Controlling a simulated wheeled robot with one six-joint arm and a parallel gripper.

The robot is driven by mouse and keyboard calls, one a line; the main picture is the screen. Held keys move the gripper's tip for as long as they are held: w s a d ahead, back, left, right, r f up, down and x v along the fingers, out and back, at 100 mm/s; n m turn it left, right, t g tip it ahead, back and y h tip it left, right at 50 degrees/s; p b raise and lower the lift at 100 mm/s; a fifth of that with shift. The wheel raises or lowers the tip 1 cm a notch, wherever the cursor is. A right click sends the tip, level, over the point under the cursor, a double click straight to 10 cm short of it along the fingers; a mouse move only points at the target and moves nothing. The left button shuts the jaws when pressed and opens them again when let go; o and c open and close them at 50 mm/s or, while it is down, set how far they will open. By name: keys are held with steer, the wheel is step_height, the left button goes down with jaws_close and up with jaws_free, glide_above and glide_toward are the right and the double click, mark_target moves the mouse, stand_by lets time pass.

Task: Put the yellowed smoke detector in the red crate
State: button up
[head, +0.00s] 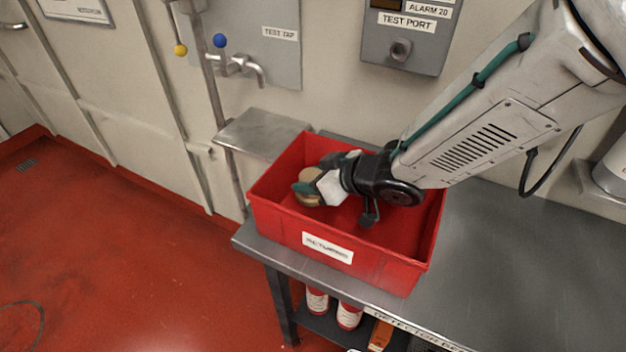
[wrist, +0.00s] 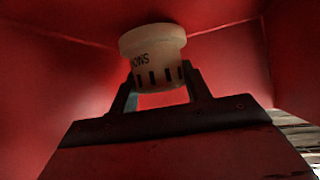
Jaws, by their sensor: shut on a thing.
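The red crate (head: 400,262) stands on the left end of a grey metal bench, with a white label on its front wall. My gripper (head: 305,188) reaches down into the crate near its left side. It is shut on the yellowed smoke detector (head: 311,200), a small tan round body partly hidden by the fingers. In the wrist view the smoke detector (wrist: 153,45) shows as a cream cylinder with dark slots and lettering, between the two fingertips (wrist: 160,88). Red crate walls surround it there. I cannot tell whether the detector touches the crate floor.
The grey bench top (head: 500,260) is clear to the right of the crate. A small metal shelf (head: 262,134) and a tap (head: 240,66) are on the wall behind. A grey test port box (head: 408,45) hangs above. Red-and-white cylinders (head: 348,315) stand under the bench.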

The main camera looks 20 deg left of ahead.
steer(key=shift+f, duration=0.35)
steer(key=shift+f, duration=0.1)
steer(key=o, duration=1.1)
steer(key=shift+r, duration=0.2)
steer(key=v, duration=0.7)
steer(key=shift+s+d+r, duration=0.1)
steer(key=shift+d, duration=0.1)
